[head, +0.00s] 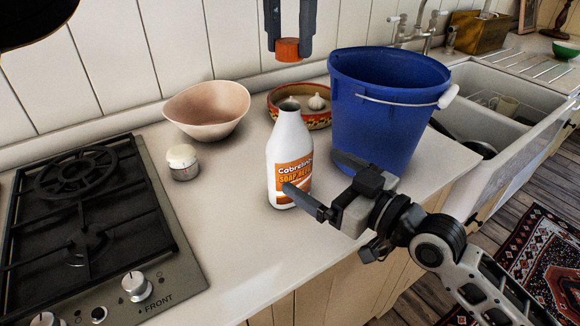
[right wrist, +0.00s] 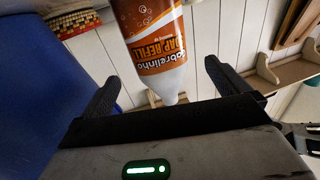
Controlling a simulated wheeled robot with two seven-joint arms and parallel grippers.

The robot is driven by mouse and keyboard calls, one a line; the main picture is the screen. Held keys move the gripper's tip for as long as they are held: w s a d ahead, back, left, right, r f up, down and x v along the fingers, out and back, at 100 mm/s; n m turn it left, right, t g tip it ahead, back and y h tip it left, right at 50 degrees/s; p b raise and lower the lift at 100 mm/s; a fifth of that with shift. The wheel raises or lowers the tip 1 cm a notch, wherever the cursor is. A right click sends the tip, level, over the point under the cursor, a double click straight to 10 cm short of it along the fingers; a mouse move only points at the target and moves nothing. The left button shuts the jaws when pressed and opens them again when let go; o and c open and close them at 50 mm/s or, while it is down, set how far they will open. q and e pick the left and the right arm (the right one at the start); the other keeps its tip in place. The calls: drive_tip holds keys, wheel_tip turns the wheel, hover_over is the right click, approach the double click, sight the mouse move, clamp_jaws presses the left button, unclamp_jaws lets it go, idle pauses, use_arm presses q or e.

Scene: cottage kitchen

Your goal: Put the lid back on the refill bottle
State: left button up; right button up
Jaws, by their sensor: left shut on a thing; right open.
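The white refill bottle (head: 289,143) with an orange label stands upright on the counter, its neck open at the top. My left gripper (head: 288,40) is above it, shut on the orange lid (head: 288,52), which hangs apart from the bottle's mouth. My right gripper (head: 318,176) is open at the bottle's right side, low near the label; one finger overlaps the label in the head view. In the right wrist view the bottle (right wrist: 155,45) shows upside down between the two open fingers (right wrist: 162,88). I cannot tell whether either finger touches it.
A blue bucket (head: 385,110) stands close behind my right gripper. A patterned dish (head: 318,121) with garlic lies behind the bottle. A pink bowl (head: 207,108), a small lidded jar (head: 183,162) and a gas hob (head: 95,225) are left. The front counter is clear.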

sight(284, 153)
drive_tip(key=x, duration=0.9)
drive_tip(key=shift+s, duration=0.1)
drive_tip(key=c, duration=1.5)
use_arm(q)
drive_tip(key=shift+w+f, duration=0.1)
drive_tip(key=shift+f, duration=2.4)
use_arm(e)
drive_tip(key=shift+f, duration=0.1)
use_arm(q)
drive_tip(key=shift+f, duration=0.9)
drive_tip(key=shift+f, duration=0.5)
